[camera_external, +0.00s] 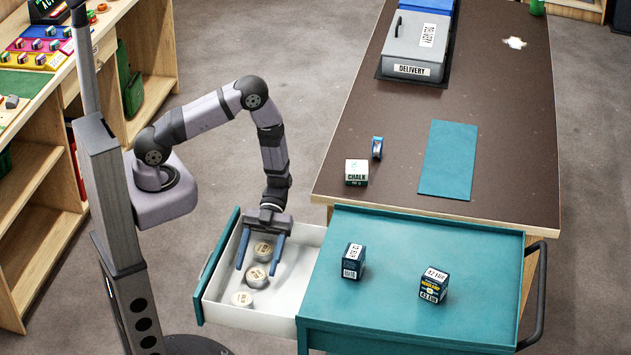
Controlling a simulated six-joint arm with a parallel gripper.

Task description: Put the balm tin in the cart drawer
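The teal cart (400,255) has its pale drawer (296,287) pulled out to the left. Three round, light-topped tins show in the drawer: one at the back (262,250), one in the middle (256,277) and one at the front (242,299). I cannot tell from their labels which is the balm tin of the task. My gripper (260,268) points down over the drawer with its two blue fingers wide apart. The back and middle tins appear between or just below the fingers, with gaps to both sides. Neither finger visibly grips a tin.
Two dark boxes (353,261) (433,284) stand on the cart top. Behind it, a brown table holds a chalk box (357,172), a blue roll (377,148), a teal mat (448,160) and a grey delivery box (414,45). The drawer's right part is bare.

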